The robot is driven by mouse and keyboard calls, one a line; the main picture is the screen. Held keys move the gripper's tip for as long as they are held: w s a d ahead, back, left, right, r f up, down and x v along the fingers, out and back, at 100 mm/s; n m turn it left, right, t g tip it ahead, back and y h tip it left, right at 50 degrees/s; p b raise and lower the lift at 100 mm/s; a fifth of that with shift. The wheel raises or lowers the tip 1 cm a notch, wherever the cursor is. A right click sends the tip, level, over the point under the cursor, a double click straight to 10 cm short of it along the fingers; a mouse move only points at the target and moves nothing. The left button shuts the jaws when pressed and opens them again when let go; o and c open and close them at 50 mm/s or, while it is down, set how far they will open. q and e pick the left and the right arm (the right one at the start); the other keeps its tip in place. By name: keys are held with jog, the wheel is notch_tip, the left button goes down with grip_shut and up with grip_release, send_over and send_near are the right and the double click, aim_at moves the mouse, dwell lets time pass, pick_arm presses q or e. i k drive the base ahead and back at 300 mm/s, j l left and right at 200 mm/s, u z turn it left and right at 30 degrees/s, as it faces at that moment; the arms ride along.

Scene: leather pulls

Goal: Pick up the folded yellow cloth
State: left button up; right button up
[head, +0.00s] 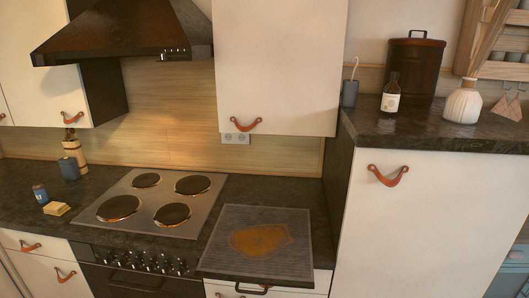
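A small folded pale-yellow cloth (57,209) lies flat on the dark countertop (75,230) at the left, near the front edge. It looks like a few stacked layers. A small blue jar (40,193) stands just behind it to the left. The cloth is fully in view, with nothing on it. Neither of my grippers shows in the head view.
A hob (157,197) with several dark plates lies right of the cloth. A grey ribbed mat (220,255) with a flat orange-brown piece (260,240) is farther right. A dark blue canister (69,168) stands behind the cloth. A range hood (115,30) hangs above.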

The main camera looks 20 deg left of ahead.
aim_at(57, 208)
jog(key=u, duration=2.2)
jog(key=z, duration=1)
jog(key=j+z, duration=0.1)
jog(key=z, duration=0.2)
jog(key=i+j+z, duration=0.1)
jog(key=z, duration=0.15)
jog(key=i+j+z, duration=0.15)
jog(key=j, duration=0.2)
jog(key=j+z, duration=0.15)
jog(key=j, duration=0.2)
jog(key=i+j+z, duration=0.1)
jog(key=j, duration=0.3)
jog(key=i+j+z, duration=0.1)
jog(key=j, duration=0.45)
jog(key=j+z, duration=0.1)
jog(key=j, duration=0.4)
jog(key=i, duration=0.05)
